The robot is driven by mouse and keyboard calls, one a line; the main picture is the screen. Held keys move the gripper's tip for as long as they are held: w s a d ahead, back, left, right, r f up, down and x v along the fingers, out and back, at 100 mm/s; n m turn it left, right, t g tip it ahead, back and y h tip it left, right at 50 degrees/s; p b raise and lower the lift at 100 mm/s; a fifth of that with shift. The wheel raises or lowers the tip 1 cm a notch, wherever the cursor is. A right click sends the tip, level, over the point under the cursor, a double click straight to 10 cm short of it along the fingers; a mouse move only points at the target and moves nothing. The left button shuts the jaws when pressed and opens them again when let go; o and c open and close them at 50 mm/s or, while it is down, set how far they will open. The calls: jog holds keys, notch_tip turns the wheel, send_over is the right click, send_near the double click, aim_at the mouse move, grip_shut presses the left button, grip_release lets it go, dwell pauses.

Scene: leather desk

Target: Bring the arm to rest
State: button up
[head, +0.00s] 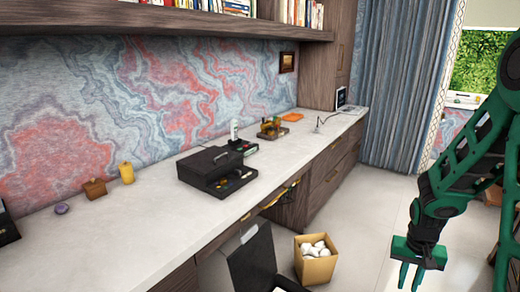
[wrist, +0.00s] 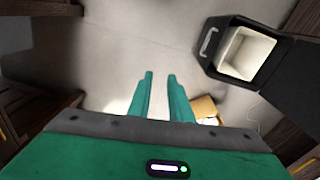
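My gripper (head: 410,274) hangs at the lower right of the head view, pointing down over the open floor to the right of the desk (head: 150,204). Its two green fingers are apart with nothing between them. In the wrist view the fingers (wrist: 160,76) point at the bare floor, and a gap shows between them. My green arm comes down from the right edge of the head view.
A black box (head: 214,168) and small items lie on the desk. A blue curtain (head: 398,85) hangs behind.

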jog(key=s+a+r+y, duration=0.1)
jog(key=s+r, duration=1.7)
jog(key=s, duration=0.3)
jog(key=shift+s+a+r+m, duration=0.25)
jog(key=shift+a+r+m, duration=0.05)
jog(key=shift+a+r, duration=0.1)
jog(key=shift+s, duration=0.3)
grip_shut()
